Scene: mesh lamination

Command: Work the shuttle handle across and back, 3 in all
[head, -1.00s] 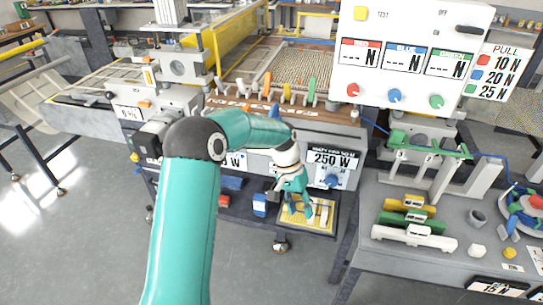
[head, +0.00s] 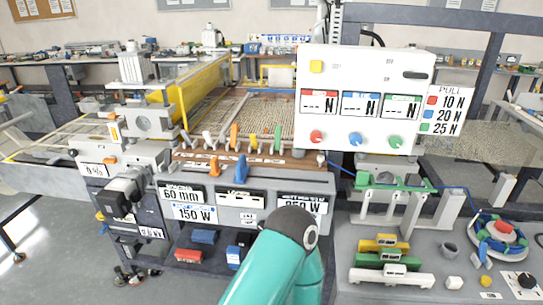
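The laminating machine (head: 320,187) stands in the middle of the head view. On its brown front ledge is a row of small upright levers in white, orange (head: 234,136), yellow and green. An orange handle (head: 214,167) and a blue handle (head: 241,169) stick out just below them. I cannot tell which of these is the shuttle handle. One teal arm of mine rises from the bottom edge and bends at its elbow in front of the machine's right-hand display label. Its gripper is hidden behind the arm or below the picture. No gripper of mine shows.
A white panel (head: 365,66) with three N displays and red, blue and green knobs stands above right. Blue and red blocks lie on the machine's lower shelf (head: 215,268).

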